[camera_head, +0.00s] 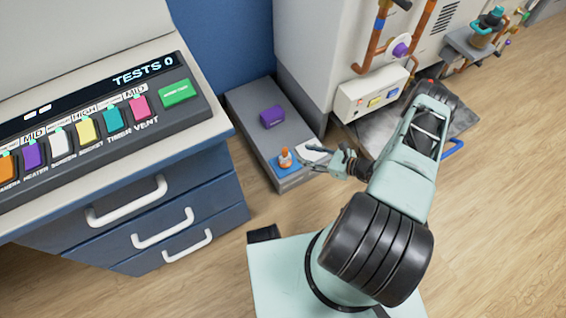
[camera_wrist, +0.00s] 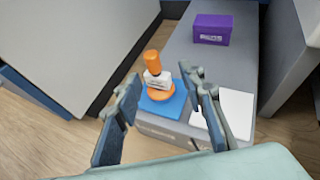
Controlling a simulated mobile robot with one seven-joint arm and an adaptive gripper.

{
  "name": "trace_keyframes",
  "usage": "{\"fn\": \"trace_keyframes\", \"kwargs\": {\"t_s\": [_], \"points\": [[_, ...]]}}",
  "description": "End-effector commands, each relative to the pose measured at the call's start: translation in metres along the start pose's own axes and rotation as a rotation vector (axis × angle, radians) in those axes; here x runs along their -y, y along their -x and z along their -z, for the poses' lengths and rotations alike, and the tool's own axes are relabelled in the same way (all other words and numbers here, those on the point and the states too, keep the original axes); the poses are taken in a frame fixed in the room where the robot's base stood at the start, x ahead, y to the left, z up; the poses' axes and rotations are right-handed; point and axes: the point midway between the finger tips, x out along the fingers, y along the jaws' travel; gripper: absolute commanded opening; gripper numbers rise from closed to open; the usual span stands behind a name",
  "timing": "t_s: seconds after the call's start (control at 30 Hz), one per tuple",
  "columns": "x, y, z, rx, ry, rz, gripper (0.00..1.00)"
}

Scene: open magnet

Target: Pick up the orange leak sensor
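The orange leak sensor (camera_head: 285,157) stands upright on a blue pad at the front of a low grey bench. It has an orange base and top with a white middle, and it shows clearly in the wrist view (camera_wrist: 155,72). The blue pad (camera_wrist: 176,104) lies flat under it. My gripper (camera_head: 318,160) is open and empty, just to the right of the sensor in the head view. In the wrist view its two fingers (camera_wrist: 158,92) are spread wide, with the sensor beyond and between their tips. No contact with the sensor shows.
A purple box (camera_head: 272,117) sits farther back on the grey bench (camera_head: 250,101). A white sheet (camera_wrist: 236,112) lies right of the blue pad. Blue drawers (camera_head: 160,225) with a button console stand left, and a white cabinet with pipes (camera_head: 330,40) stands right. Wooden floor lies in front.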

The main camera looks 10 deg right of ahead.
Motion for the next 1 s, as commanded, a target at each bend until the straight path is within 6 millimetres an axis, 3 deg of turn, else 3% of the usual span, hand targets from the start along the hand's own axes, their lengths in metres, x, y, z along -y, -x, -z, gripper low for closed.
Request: {"fn": "trace_keyframes", "kwargs": {"t_s": [0.03, 0.1, 0.27, 0.5, 0.77, 1.0], "points": [[-0.007, -0.001, 0.014, 0.026, -0.040, 0.029, 0.37], [-0.013, 0.000, 0.021, 0.053, -0.074, 0.058, 0.37], [-0.017, -0.004, 0.026, 0.081, -0.104, 0.087, 0.37], [-0.015, -0.041, 0.024, 0.081, -0.105, 0.085, 0.37], [-0.014, -0.063, 0.020, 0.080, -0.105, 0.085, 0.37], [-0.016, -0.098, 0.016, 0.080, -0.103, 0.084, 0.37]]}}
